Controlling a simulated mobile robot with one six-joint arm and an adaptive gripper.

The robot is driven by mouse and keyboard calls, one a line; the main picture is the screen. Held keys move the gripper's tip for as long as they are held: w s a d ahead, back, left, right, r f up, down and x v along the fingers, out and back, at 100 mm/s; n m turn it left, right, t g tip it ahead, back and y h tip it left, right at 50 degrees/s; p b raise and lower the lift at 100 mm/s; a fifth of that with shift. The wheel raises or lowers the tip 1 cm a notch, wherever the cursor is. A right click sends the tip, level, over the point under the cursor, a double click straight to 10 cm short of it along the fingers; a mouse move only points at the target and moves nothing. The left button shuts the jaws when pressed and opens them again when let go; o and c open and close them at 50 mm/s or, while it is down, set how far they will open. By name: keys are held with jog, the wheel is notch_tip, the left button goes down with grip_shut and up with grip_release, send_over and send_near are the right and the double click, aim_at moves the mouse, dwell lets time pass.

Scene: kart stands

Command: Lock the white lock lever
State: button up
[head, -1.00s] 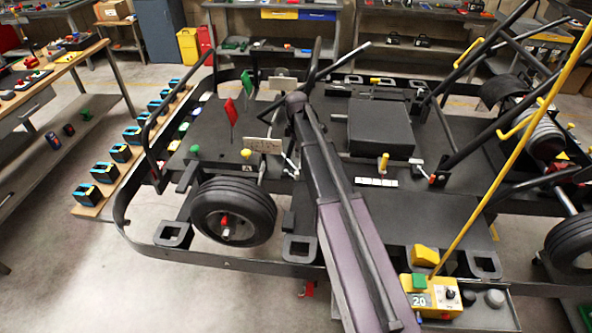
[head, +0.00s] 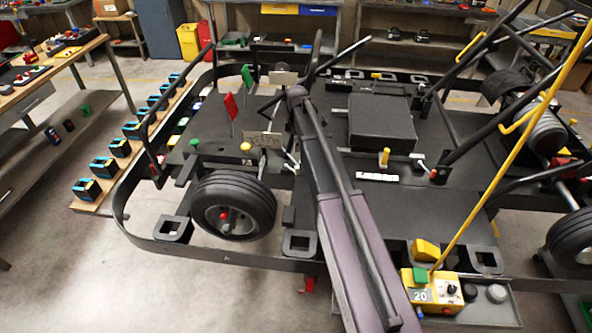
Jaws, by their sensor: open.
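No lever is clearly marked as the white lock lever. A small pale lever (head: 291,158) stands on the kart deck just left of my arm, partly hidden by it. My purple-grey arm reaches from the bottom edge up to the kart's middle. My gripper cannot be made out; the arm's far end is lost among dark bars.
A low dark rail surrounds the kart, with a wheel (head: 233,205) at its near left. Red (head: 230,106) and green (head: 248,77) flags stand on the deck. A yellow control box (head: 432,291) with a tall yellow rod is at front right.

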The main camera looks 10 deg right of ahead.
aim_at(297, 167)
jog(key=shift+f+b, duration=5.9)
jog(key=shift+f, duration=0.25)
grip_shut()
